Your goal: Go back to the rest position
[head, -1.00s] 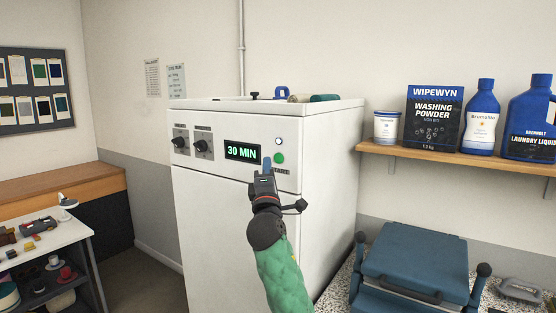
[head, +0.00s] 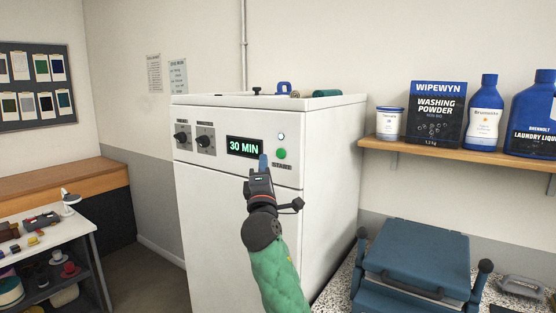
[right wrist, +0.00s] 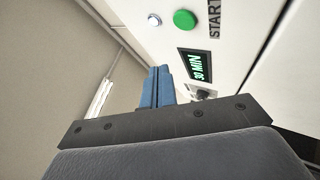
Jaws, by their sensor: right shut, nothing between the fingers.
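My right gripper (head: 263,163) is shut and empty, with its blue fingertips in front of the white machine's control panel. It stands just left of the green start button (head: 281,154) and below the right end of the display (head: 244,147), which reads 30 MIN. In the right wrist view the shut blue fingers (right wrist: 157,88) point toward the panel, with the green button (right wrist: 184,19) above and to their right. The fingers look apart from the button. My left gripper is not in view.
The white machine (head: 235,220) fills the middle. A blue case (head: 415,250) lies on a speckled counter at the lower right. A shelf (head: 460,152) with washing powder (head: 436,115) and bottles hangs above it. A white table (head: 75,232) with small items stands at the left.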

